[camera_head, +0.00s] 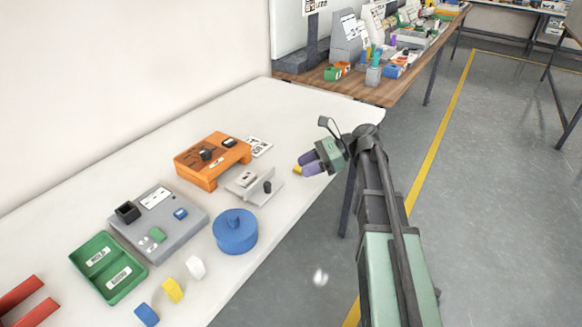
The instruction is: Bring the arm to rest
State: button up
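My arm (385,240) reaches up from the lower right, with its wrist bent to the left. My gripper (302,165) points left, with two purple fingers close together near the right edge of the white table (300,110). A small yellow patch (297,170) shows at the fingertips. I cannot tell whether it is part of the fingers, a held piece or something behind them. The gap between the fingers is too small to judge.
On the table are an orange stand (212,160), a light grey fixture (253,186), a grey panel (158,222), a blue round container (235,232), a green tray (108,268), red bars (22,296) and small blocks (172,290). A cluttered wooden bench (390,88) stands behind. Grey floor lies right.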

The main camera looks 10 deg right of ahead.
dwell(0.4)
jog(key=s+a+n+h+p, duration=0.1)
jog(key=s+n+p, duration=0.1)
jog(key=s+a+n+h+p, duration=0.1)
jog(key=s+a+n+h, duration=0.1)
jog(key=s, duration=0.1)
jog(key=s+a+f+n+g+h+p, duration=0.1)
jog(key=s+a+n+h+p, duration=0.1)
jog(key=n, duration=0.1)
jog(key=shift+s+a+p, duration=0.2)
jog(key=shift+s+p, duration=0.1)
jog(key=shift+s, duration=0.1)
jog(key=s+d+n+h+p, duration=0.1)
jog(key=s+n+h+p, duration=0.3)
jog(key=s+n+h, duration=0.4)
jog(key=n, duration=0.3)
jog(key=shift+d+n, duration=0.2)
jog(key=shift+n, duration=0.1)
dwell(0.3)
